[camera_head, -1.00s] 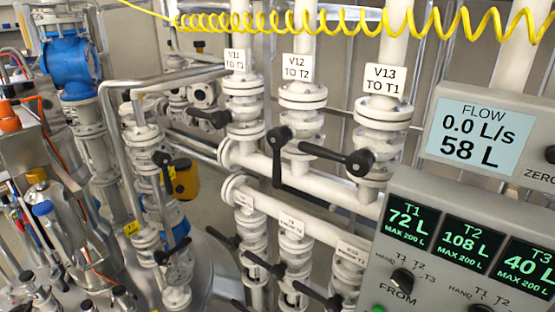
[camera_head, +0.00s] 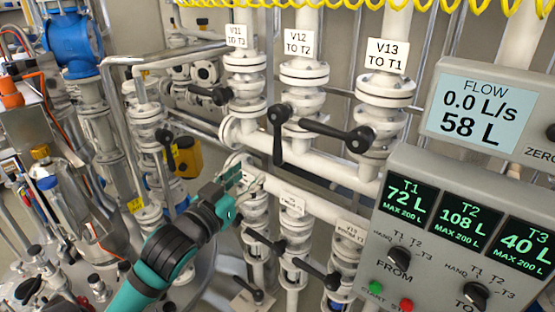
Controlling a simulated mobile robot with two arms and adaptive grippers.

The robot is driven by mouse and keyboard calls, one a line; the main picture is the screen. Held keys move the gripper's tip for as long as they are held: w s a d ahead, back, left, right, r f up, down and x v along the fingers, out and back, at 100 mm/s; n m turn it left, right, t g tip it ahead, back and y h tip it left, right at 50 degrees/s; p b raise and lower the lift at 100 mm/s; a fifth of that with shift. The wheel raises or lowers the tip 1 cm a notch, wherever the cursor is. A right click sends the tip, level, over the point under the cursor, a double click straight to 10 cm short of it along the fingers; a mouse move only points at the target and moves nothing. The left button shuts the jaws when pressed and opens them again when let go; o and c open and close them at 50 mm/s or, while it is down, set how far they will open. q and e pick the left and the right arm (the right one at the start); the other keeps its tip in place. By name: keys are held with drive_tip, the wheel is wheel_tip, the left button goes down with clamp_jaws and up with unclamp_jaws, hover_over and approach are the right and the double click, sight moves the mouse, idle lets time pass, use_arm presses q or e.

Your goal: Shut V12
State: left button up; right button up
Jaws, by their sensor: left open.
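The V12 valve (camera_head: 303,100) sits on a white vertical pipe under the label "V12 TO T2" (camera_head: 298,43). Its black lever (camera_head: 278,142) hangs straight down from its hub, roughly in line with the pipe. My left gripper (camera_head: 236,178), teal and dark grey, comes in from the lower left. It is open and empty, below and to the left of the lever's lower end, apart from it in the picture. It covers part of the lower pipework. My right gripper is not in view.
The V13 lever (camera_head: 332,131) points left, close beside the V12 lever. The V11 lever (camera_head: 205,92) also points left.

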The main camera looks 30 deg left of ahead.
sight(275, 149)
use_arm(q)
drive_tip(key=w+p, duration=0.1)
drive_tip(key=w, duration=0.3)
drive_tip(key=w+a+p, duration=0.1)
drive_tip(key=w+p, duration=0.1)
drive_tip(key=w, duration=0.2)
drive_tip(key=w+p, duration=0.1)
drive_tip(key=w, duration=0.4)
drive_tip(key=shift+w+a+r+p, duration=0.1)
drive_tip(key=shift+a+p, duration=0.2)
drive_tip(key=shift+p, duration=0.05)
drive_tip(key=shift+w, duration=0.6)
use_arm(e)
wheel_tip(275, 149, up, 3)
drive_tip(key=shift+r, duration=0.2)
use_arm(q)
clamp_jaws()
drive_tip(key=shift+w+f, duration=0.3)
drive_tip(key=shift+f, duration=0.15)
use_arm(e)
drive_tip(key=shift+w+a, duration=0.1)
